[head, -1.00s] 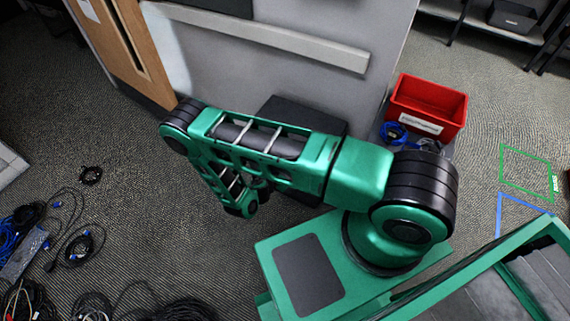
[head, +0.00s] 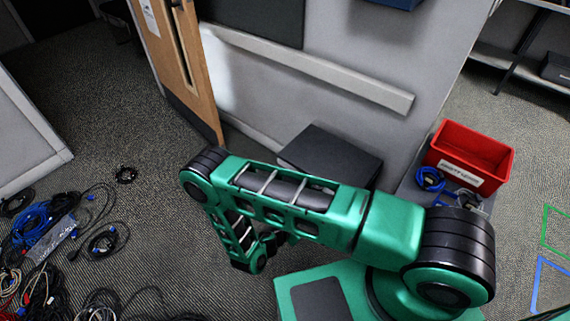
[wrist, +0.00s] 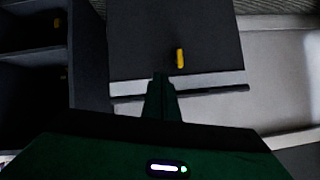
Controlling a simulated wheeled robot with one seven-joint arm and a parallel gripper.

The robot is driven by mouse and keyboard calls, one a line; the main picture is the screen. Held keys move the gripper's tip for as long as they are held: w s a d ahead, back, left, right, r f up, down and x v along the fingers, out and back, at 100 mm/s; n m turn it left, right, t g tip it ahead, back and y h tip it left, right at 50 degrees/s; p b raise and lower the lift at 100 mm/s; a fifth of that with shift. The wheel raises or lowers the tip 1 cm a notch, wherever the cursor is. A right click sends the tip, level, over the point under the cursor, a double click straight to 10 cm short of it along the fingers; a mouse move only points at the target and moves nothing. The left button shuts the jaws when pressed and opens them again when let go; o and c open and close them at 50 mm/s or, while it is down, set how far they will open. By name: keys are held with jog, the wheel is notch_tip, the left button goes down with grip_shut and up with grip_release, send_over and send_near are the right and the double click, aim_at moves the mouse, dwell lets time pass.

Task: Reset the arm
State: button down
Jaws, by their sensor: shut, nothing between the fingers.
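My green arm (head: 290,195) is folded in the head view, with its elbow at the left and its shoulder at the lower right. In the head view the gripper itself is hidden or too unclear to make out under the arm. In the wrist view my gripper (wrist: 160,80) is shut, with its fingers together and nothing between them. Beyond the fingertips is a dark flat surface with a small yellow piece (wrist: 180,58) on it. I cannot tell whether the fingers touch that surface.
A red bin (head: 468,158) with a white label stands at the right, a blue cable (head: 430,180) beside it. A black box (head: 330,156) is by the grey wall. Tangled cables (head: 45,245) lie on the carpet at left. A wooden door (head: 180,70) stands behind.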

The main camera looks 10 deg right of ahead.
jog(key=w+d+r+g, duration=0.2)
jog(key=w+d+r, duration=0.1)
jog(key=r, duration=0.6)
jog(key=w+d+r+g, duration=0.2)
jog(key=w+d+r, duration=0.1)
jog(key=r, duration=0.5)
jog(key=s+d+r+g+y, duration=0.1)
jog(key=s+d+r+g, duration=0.2)
jog(key=r, duration=0.5)
jog(key=s+d+r+y, duration=0.1)
jog(key=s+d+r, duration=0.1)
jog(key=d+r, duration=0.5)
jog(key=s+d+r+g+y, duration=0.1)
jog(key=s+d+r+g, duration=0.15)
jog(key=r, duration=0.55)
jog(key=s+r+n+y, duration=0.2)
jog(key=s+r, duration=0.3)
jog(key=s, duration=0.3)
jog(key=s+d+r+n+t+y, duration=0.1)
jog(key=s+r+n+y, duration=0.1)
jog(key=s+r, duration=0.3)
jog(key=s+r+n+y, duration=0.2)
jog(key=s+r, duration=0.2)
jog(key=s, duration=0.6)
jog(key=shift+s+d+r+t, duration=0.25)
jog(key=shift+s+r+t, duration=0.1)
jog(key=shift+r, duration=0.05)
